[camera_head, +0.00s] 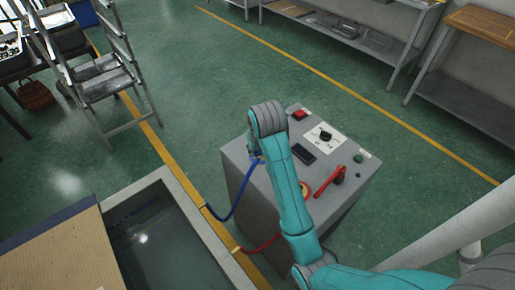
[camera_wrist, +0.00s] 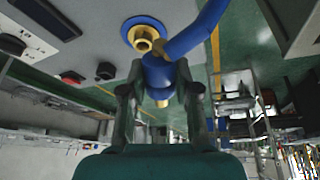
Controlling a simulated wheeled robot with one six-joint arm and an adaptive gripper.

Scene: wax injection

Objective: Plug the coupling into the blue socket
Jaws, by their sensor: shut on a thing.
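The blue socket (camera_wrist: 130,24) is a blue ring around a brass fitting on the grey machine panel, at the top middle of the wrist view. My gripper (camera_wrist: 160,92) is shut on the blue coupling (camera_wrist: 156,72). The coupling has brass ends and a blue hose (camera_wrist: 200,32) curving off to the upper right. It is close to the socket fitting and slightly right of it in the wrist view; I cannot tell whether they touch. In the head view my arm hides the socket and most of the gripper, and the blue hose (camera_head: 238,200) shows beside the machine.
The grey machine (camera_head: 238,172) carries a red lever (camera_head: 330,182), a black dial (camera_head: 325,135) and buttons. A red hose (camera_head: 258,246) runs to it. A water tank (camera_head: 165,240) stands at the lower left.

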